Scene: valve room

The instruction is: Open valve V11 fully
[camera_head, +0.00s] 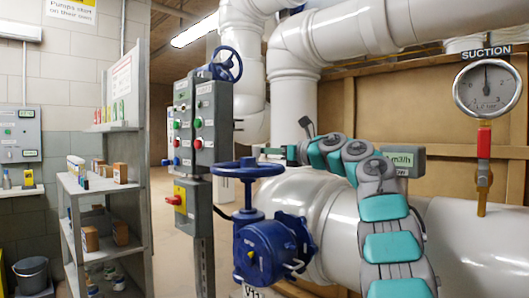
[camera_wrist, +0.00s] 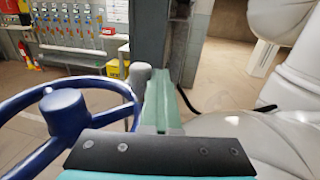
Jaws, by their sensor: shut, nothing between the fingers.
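Valve V11 is a blue gear-operated valve with a gearbox body (camera_head: 262,250) at the lower middle of the head view, its V11 tag partly cut off below. Its blue handwheel (camera_head: 247,168) lies flat on top of an upright stem. My gripper (camera_head: 266,151) is shut and empty, beside the handwheel's right rim at about its height. In the wrist view the blue handwheel (camera_wrist: 65,112) fills the left side, and the teal fingers of my gripper (camera_wrist: 160,95) point forward to the right of its rim. I cannot tell whether they touch the rim.
A grey control box (camera_head: 195,125) on a post stands behind the valve, with another blue handwheel (camera_head: 226,64) above. A large white pipe (camera_head: 470,245) fills the right. A suction gauge (camera_head: 487,88) hangs above it. A grey shelf (camera_head: 105,205) and bucket (camera_head: 31,275) stand left.

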